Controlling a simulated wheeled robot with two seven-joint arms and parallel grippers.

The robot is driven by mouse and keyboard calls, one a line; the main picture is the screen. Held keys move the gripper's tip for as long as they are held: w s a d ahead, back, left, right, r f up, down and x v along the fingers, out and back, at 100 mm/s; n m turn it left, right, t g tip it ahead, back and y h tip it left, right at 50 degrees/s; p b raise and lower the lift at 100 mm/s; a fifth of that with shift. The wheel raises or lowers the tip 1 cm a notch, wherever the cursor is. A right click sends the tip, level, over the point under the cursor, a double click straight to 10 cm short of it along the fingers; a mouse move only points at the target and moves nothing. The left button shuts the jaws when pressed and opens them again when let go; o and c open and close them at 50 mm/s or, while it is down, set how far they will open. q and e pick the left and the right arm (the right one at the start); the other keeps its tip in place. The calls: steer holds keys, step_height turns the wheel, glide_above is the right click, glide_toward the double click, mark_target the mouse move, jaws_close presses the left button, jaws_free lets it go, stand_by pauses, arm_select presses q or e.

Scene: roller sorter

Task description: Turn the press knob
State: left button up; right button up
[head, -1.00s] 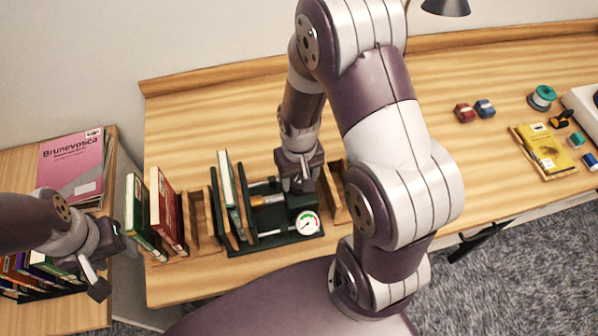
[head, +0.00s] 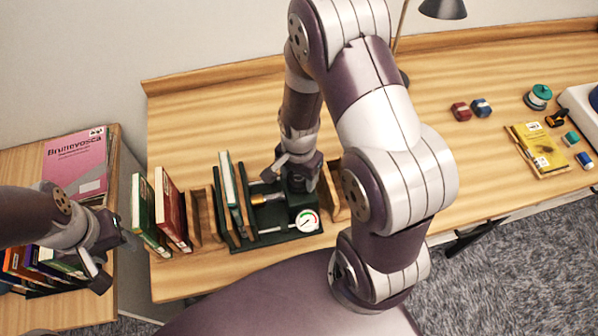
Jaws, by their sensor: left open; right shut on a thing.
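The press (head: 272,238) is a dark green frame on the desk with rods, a copper-coloured spindle and a round dial gauge (head: 307,221). A green book with pale page edges (head: 228,180) stands between boards at its left end. My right gripper (head: 297,182) is at the press's right end, just behind the gauge, shut on the press knob, which the gripper mostly hides. My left gripper (head: 112,262) is open and empty at the lower left, over the side shelf.
Green and red books (head: 171,208) stand left of the press. A pink book (head: 76,165) lies on the side shelf. Red and blue blocks (head: 471,110), a yellow book (head: 541,147) and a green spool (head: 539,96) lie to the right. The desk middle is clear.

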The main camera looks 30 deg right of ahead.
steer(key=m+p, duration=0.1)
steer(key=m, duration=0.3)
steer(key=shift+m, duration=0.3)
steer(key=m, duration=0.3)
steer(key=shift+m+p, duration=0.3)
steer(key=m, duration=0.3)
steer(key=shift+m+p, duration=0.3)
steer(key=shift+m, duration=1.8)
steer(key=o, duration=1.1)
steer(key=shift+c, duration=0.2)
